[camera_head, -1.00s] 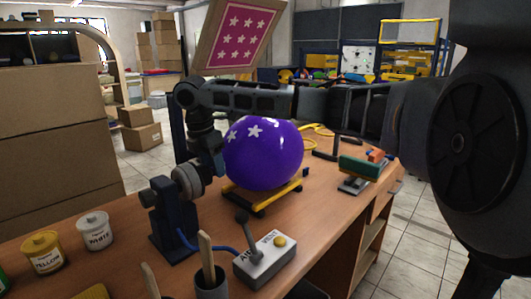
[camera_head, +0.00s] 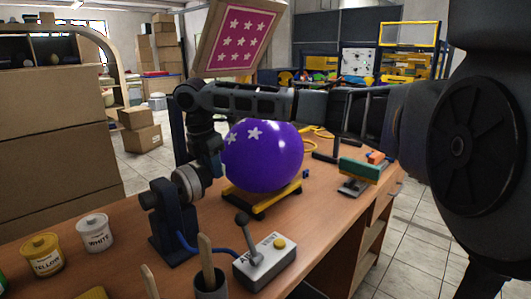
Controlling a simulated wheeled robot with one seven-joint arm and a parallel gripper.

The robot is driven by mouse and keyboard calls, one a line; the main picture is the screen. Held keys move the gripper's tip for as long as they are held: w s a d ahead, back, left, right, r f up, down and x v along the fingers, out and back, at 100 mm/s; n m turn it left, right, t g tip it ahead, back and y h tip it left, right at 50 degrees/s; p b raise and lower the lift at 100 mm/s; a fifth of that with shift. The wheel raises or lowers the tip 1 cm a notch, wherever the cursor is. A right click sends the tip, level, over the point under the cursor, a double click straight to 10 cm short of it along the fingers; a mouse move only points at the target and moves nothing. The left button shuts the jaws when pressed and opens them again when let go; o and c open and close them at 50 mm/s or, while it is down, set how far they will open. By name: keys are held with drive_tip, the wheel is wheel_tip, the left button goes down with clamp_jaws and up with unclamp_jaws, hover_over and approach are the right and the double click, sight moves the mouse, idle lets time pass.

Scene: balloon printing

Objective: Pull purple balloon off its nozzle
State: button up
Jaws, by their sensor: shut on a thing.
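The purple balloon (camera_head: 265,158) is inflated, with white stars, and rests over a yellow and black cradle (camera_head: 258,203) on the workbench. The nozzle (camera_head: 187,183) is a grey round fitting on a dark blue stand, left of the balloon. My arm reaches across from the right and bends down at the balloon's left side. My gripper (camera_head: 212,166) is shut on the balloon's left end, between the balloon and the nozzle. The fingertips and the balloon's neck are mostly hidden, so I cannot tell whether the neck is still around the nozzle.
A grey control box (camera_head: 265,262) with a lever and a yellow button stands in front. White (camera_head: 95,232) and yellow (camera_head: 42,255) paint jars are at left. A green-topped stamp (camera_head: 359,169) is at right. A pink starred panel (camera_head: 240,37) rises behind my arm.

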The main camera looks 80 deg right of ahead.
drive_tip(key=shift+s+d, duration=0.15)
drive_tip(key=shift+d, duration=0.1)
drive_tip(key=shift+s+d+r+p, duration=0.1)
drive_tip(key=shift+s+d+p, duration=0.1)
drive_tip(key=shift+d+p, duration=0.2)
wheel_tip(320, 180, up, 9)
drive_tip(key=p, duration=0.7)
wheel_tip(320, 180, up, 8)
idle(0.9)
